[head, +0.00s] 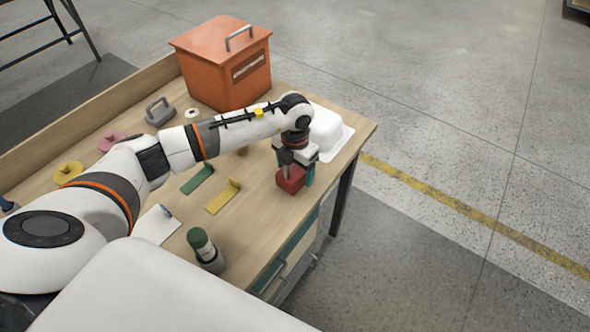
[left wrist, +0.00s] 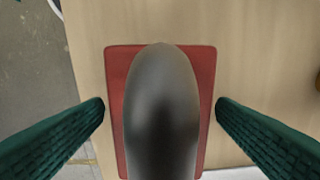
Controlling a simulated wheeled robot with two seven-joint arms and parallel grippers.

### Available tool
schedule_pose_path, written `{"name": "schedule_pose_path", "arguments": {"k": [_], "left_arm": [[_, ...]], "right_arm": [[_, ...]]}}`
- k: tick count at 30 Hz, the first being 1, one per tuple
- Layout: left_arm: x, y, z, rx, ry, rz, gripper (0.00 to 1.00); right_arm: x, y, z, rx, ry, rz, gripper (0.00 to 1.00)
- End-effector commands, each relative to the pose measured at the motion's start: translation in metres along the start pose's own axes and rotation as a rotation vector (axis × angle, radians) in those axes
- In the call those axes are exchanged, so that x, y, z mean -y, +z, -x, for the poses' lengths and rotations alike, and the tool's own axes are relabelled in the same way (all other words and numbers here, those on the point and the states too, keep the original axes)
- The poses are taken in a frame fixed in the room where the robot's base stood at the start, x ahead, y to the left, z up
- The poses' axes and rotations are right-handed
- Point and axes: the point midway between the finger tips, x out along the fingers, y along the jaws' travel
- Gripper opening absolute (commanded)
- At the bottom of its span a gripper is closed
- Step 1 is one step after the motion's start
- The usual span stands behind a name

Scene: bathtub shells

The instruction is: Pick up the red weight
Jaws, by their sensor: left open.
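The red weight (head: 287,182) stands on the wooden workbench (head: 238,226) near its right front edge. My left gripper (head: 296,176) is over it, pointing down, and partly hides it in the head view. In the left wrist view, the weight (left wrist: 205,78) shows as a red block with a rounded dark grey handle. The green fingers of my left gripper (left wrist: 160,105) are open, one on each side of the weight, with a small gap on both sides. My right gripper is not in view.
A white bathtub shell (head: 325,128) lies close behind the weight. An orange lidded box (head: 222,70) stands at the back. A grey weight (head: 159,111), green (head: 198,180) and yellow (head: 224,196) brackets, and a dark green-capped bottle (head: 204,248) are on the bench.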

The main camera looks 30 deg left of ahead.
Motion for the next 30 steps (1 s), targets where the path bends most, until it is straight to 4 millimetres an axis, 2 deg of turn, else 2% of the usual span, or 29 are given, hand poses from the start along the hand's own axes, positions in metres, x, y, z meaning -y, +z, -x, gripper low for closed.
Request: {"name": "schedule_pose_path", "arguments": {"k": [3, 9, 11, 24, 30], "left_arm": [[-0.0003, 0.0003, -0.0079, 0.001, -0.001, 0.000, 0.80], [-0.0001, 0.0001, -0.0088, -0.001, -0.001, -0.001, 0.80], [-0.0001, 0.0001, -0.0088, 0.000, -0.001, -0.001, 0.72], [0.0001, 0.0000, -0.0083, -0.001, 0.000, 0.000, 0.00], [0.0002, -0.0028, -0.0036, -0.010, 0.001, 0.000, 0.00]], "right_arm": [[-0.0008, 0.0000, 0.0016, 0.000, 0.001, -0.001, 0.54], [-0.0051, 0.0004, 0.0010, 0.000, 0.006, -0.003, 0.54], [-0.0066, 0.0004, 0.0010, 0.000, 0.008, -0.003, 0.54], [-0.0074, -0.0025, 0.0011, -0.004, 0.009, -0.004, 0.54], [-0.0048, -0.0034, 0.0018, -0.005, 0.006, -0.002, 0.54]]}}
